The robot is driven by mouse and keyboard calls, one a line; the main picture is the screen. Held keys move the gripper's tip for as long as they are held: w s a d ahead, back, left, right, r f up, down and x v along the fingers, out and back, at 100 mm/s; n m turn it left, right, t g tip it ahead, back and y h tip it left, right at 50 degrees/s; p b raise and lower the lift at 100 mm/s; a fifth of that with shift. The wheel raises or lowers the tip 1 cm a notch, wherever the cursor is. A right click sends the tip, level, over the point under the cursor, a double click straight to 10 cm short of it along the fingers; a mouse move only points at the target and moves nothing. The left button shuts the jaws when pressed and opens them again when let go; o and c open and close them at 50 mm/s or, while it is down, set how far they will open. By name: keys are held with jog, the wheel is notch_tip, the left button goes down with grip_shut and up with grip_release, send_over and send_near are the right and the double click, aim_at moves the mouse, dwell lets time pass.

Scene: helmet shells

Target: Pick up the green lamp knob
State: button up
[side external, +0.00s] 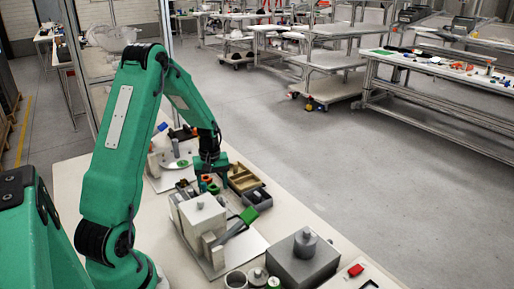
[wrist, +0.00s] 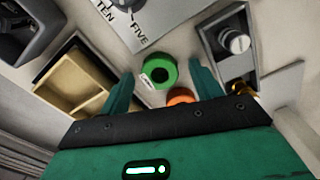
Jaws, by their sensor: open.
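A round green knob (wrist: 158,72) with a dark hole in its middle shows in the wrist view, between the two fingertips. There is a visible gap on each side of it. I take it to be the green lamp knob. My gripper (wrist: 161,78) is open, with green fingers spread and nothing held. In the side external view my gripper (side external: 208,176) points down at the table, close to a small green ring-like piece (side external: 213,189), probably the same knob. The height between fingertips and knob is hard to tell.
An orange round piece (wrist: 180,96) sits just beside the knob, partly hidden by my gripper. A wooden tray (wrist: 76,82) lies to the left and a grey box (wrist: 232,42) to the right. A white block fixture (side external: 203,218) and a grey box (side external: 302,262) stand nearer the camera.

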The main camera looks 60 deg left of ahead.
dwell(0.3)
jog(key=c, duration=1)
jog(key=shift+c, duration=0.2)
jog(key=shift+r, duration=0.15)
jog(key=shift+r, duration=0.45)
notch_tip(320, 180, up, 3)
jog(key=shift+r, duration=0.15)
jog(key=w+d+r, duration=0.1)
jog(key=d+r, duration=0.5)
jog(key=d, duration=0.5)
jog(key=shift+w+d+r, duration=0.2)
jog(key=shift+d+r, duration=0.1)
jog(key=shift+d, duration=0.05)
